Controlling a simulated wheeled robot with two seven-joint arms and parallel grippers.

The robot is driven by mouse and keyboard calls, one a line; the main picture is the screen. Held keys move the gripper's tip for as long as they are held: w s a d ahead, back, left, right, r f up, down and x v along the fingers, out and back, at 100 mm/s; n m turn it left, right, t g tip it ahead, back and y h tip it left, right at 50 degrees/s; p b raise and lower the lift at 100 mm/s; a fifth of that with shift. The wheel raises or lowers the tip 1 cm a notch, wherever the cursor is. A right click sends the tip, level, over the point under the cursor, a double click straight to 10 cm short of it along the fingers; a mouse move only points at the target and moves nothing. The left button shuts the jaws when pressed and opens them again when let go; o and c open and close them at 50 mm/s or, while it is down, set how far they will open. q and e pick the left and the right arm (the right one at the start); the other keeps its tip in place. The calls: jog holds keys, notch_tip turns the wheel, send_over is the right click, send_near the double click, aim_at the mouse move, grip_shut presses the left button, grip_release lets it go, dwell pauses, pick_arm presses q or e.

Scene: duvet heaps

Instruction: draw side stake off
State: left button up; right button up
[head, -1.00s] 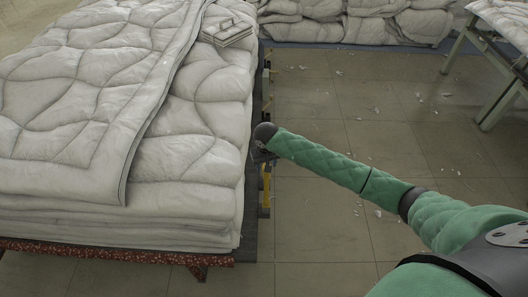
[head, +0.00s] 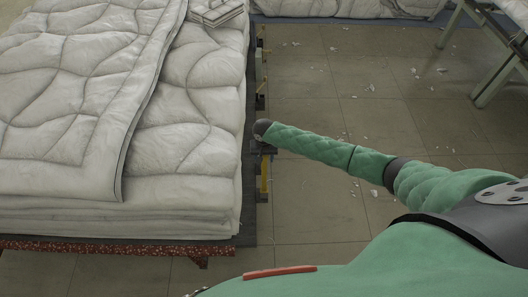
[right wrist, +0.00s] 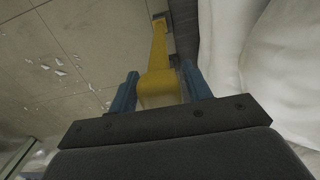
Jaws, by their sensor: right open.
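A yellow side stake (head: 264,180) stands at the right side of the low platform that bears the stacked white duvets (head: 190,110). My right gripper (right wrist: 160,86) is at its upper part. In the right wrist view the yellow stake (right wrist: 158,90) lies between the two blue fingers, which are open around it. I cannot tell whether either finger touches it. In the head view the dark wrist hides the fingers and the stake's top. My left gripper is not in view.
More stakes (head: 261,88) stand farther back along the same edge. A table with green legs (head: 496,77) is at the back right. The tiled floor (head: 330,100) is open, with white scraps.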

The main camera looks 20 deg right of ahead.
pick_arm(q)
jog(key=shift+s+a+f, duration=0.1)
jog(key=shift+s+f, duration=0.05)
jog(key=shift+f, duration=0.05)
pick_arm(e)
jog(key=shift+f, duration=0.55)
grip_shut()
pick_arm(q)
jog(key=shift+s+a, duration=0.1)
pick_arm(e)
jog(key=shift+r, duration=0.1)
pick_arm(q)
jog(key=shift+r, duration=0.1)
